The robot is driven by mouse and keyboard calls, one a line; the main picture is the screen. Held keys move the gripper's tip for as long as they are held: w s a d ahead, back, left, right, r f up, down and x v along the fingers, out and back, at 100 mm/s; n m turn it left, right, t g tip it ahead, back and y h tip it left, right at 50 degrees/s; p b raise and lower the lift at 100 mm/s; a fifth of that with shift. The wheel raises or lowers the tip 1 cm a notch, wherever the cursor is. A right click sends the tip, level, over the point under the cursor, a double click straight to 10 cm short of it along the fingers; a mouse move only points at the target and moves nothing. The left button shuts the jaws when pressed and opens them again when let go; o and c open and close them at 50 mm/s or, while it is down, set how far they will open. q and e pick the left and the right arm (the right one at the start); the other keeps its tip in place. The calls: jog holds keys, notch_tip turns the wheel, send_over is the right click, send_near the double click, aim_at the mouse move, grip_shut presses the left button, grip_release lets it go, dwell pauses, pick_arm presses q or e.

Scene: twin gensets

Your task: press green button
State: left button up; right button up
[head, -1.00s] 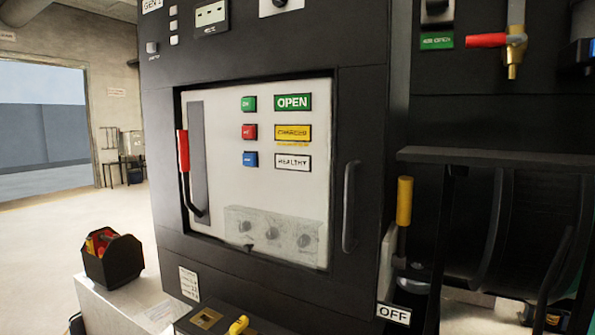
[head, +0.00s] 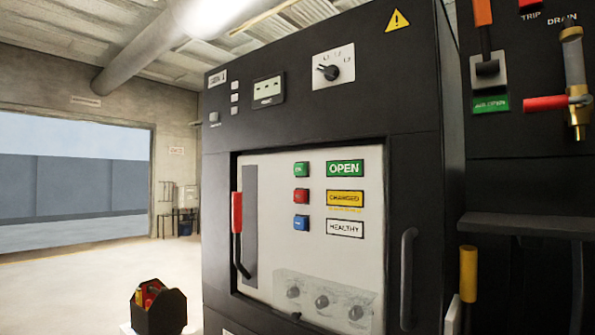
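The green button (head: 301,169) is the top one of a column of three on the pale panel of a black cabinet (head: 420,100). A red button (head: 301,196) and a blue button (head: 301,222) sit below it. To its right is a green label reading OPEN (head: 345,168). A red-handled lever (head: 237,212) is at the panel's left side. Nothing covers the green button. Neither of my grippers shows in the head view.
A black toolbox (head: 158,308) stands at the lower left. A vertical door handle (head: 408,278) sticks out right of the panel. A yellow-handled lever (head: 468,273) and a red-handled valve (head: 546,103) are farther right. Open floor lies to the left.

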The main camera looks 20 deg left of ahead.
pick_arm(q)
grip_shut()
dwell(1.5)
